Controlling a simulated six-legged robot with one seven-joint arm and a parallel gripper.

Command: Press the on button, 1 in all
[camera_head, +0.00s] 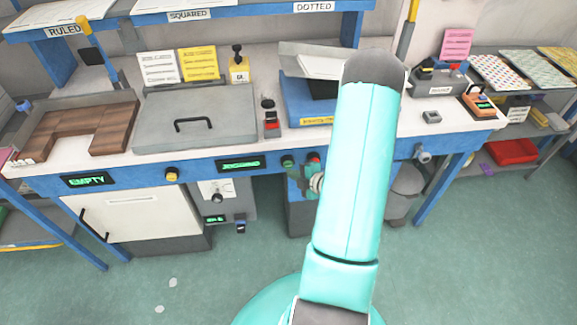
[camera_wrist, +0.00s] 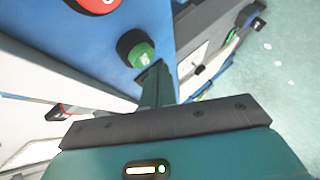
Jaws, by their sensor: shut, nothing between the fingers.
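A round green button (camera_head: 287,161) sits on the blue front rail of the bench, left of a red button (camera_head: 314,158). In the wrist view the green button (camera_wrist: 141,54) has a dark collar, and the red button (camera_wrist: 97,4) is cut off at the top edge. My gripper (camera_head: 295,174) is just below the green button, partly hidden by my arm. In the wrist view my gripper (camera_wrist: 155,76) is shut and empty, its tip close to the green button's lower right edge. I cannot tell whether they touch.
A yellow knob (camera_head: 172,174) and a lit green display (camera_head: 241,164) are on the rail to the left. A grey lidded box (camera_head: 195,125), a small red-and-black switch box (camera_head: 271,122) and a blue machine (camera_head: 308,108) stand on the bench. Open floor lies in front.

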